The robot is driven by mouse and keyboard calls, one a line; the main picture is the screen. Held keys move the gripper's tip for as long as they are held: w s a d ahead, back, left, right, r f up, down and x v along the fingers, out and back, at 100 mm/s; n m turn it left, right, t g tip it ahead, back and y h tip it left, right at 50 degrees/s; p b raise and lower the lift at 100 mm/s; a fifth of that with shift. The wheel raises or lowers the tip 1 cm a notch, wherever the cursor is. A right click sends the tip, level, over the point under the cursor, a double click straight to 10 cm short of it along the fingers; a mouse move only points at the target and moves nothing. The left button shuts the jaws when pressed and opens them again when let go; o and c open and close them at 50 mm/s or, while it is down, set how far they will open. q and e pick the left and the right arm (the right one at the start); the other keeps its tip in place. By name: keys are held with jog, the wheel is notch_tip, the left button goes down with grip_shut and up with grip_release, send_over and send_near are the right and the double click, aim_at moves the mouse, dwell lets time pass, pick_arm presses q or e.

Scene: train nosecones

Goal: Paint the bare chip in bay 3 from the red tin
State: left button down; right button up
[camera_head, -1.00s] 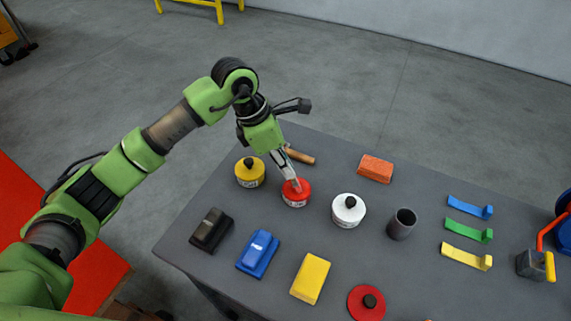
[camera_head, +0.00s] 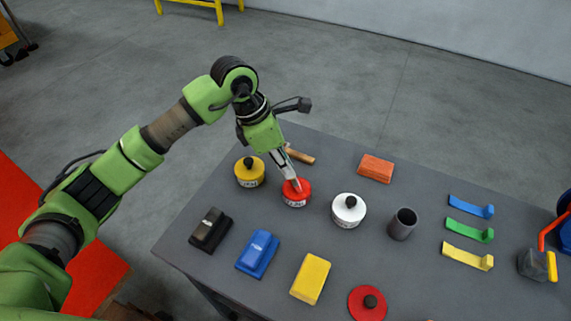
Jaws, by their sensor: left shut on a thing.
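The red tin (camera_head: 296,193) stands near the back left of the grey table. Its top looks open, and a red lid with a black knob (camera_head: 367,302) lies near the front edge. My left gripper (camera_head: 289,169) points down at the red tin, with its tips at the tin's mouth. It is shut on a slim thing, seemingly a brush, mostly hidden by the fingers and tin. A brown wooden handle (camera_head: 300,155) shows just behind the fingers; whether it belongs to the held thing I cannot tell. The bays and the bare chip are not in view. My right gripper is not in view.
Yellow (camera_head: 250,173) and white (camera_head: 348,211) tins flank the red one. A dark cup (camera_head: 402,224), orange brick (camera_head: 375,168), yellow block (camera_head: 310,279), blue block (camera_head: 258,253), black block (camera_head: 210,231) and coloured strips (camera_head: 468,230) also lie on the table (camera_head: 415,275).

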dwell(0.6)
pick_arm(q)
jog(key=shift+r+p, duration=0.5)
jog(key=shift+r, duration=0.4)
jog(key=shift+r+p, duration=0.95)
jog(key=shift+r, duration=1.6)
